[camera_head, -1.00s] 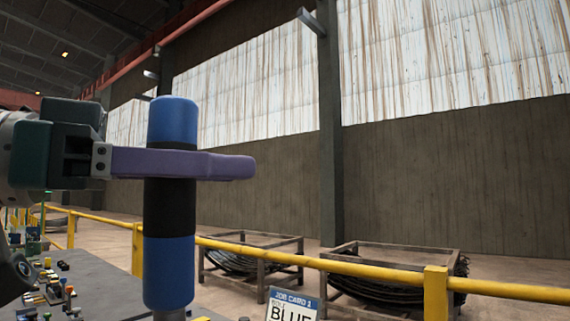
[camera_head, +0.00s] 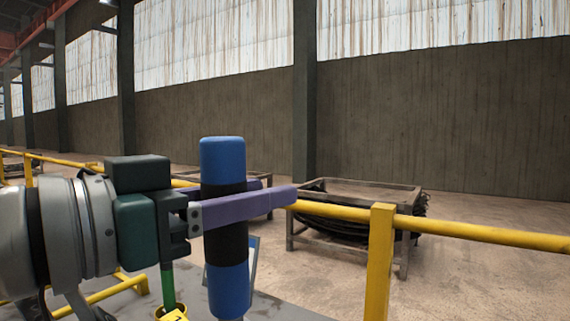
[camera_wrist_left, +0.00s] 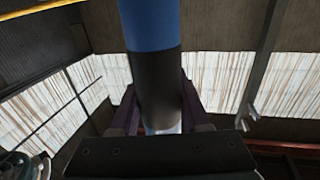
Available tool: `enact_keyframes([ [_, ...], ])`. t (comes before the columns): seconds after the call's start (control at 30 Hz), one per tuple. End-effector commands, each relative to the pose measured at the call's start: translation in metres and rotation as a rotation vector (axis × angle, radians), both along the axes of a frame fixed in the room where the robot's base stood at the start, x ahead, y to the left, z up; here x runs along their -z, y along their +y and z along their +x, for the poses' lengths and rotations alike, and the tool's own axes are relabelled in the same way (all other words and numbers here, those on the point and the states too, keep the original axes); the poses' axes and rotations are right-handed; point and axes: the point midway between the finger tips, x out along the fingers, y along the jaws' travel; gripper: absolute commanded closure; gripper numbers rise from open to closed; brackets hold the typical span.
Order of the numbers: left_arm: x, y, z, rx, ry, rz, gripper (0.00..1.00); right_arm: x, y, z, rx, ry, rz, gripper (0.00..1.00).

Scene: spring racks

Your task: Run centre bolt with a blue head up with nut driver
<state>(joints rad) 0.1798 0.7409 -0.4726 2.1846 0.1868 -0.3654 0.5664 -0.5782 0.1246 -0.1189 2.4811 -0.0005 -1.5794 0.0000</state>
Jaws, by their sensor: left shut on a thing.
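My left gripper (camera_head: 268,194) has purple fingers and is shut around the black middle band of an upright driver handle (camera_head: 222,160). The handle has blue ends, and its lower end runs toward the bottom edge of the head view. The left wrist view shows the same handle (camera_wrist_left: 152,85) between the fingers, black near the jaws and blue farther out. The driver's working tip is not visible. No bolt with a blue head shows in either view. My right gripper is not in view.
A grey work surface (camera_head: 275,308) shows at the bottom. A green post (camera_head: 168,288) with a yellow base stands below my wrist. A partly hidden card (camera_head: 254,258) stands behind the handle. A yellow railing (camera_head: 480,236) and a metal rack (camera_head: 405,225) with dark springs lie beyond.

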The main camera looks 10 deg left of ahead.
Motion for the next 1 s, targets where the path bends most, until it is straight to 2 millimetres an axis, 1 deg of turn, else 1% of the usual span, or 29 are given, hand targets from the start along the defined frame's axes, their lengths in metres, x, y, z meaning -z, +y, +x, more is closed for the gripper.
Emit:
enact_keyframes([
  [0.13, 0.0, -0.005, 0.0, 0.006, -0.005, -0.001, 1.0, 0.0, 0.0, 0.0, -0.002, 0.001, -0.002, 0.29],
  [0.47, 0.0, -0.005, 0.0, 0.006, -0.007, -0.001, 1.0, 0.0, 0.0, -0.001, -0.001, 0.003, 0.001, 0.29],
  [0.7, 0.0, -0.004, -0.001, 0.001, 0.003, 0.003, 1.0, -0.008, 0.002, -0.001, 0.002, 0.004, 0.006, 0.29],
  [0.73, 0.001, -0.004, -0.001, -0.001, 0.005, 0.003, 1.0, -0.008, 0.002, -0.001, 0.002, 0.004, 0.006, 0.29],
  [0.8, 0.011, -0.004, -0.001, 0.0, 0.004, 0.003, 1.0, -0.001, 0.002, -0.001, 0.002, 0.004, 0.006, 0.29],
  [1.0, 0.029, -0.004, -0.001, 0.0, 0.004, 0.003, 1.0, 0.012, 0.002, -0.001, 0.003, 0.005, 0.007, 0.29],
])
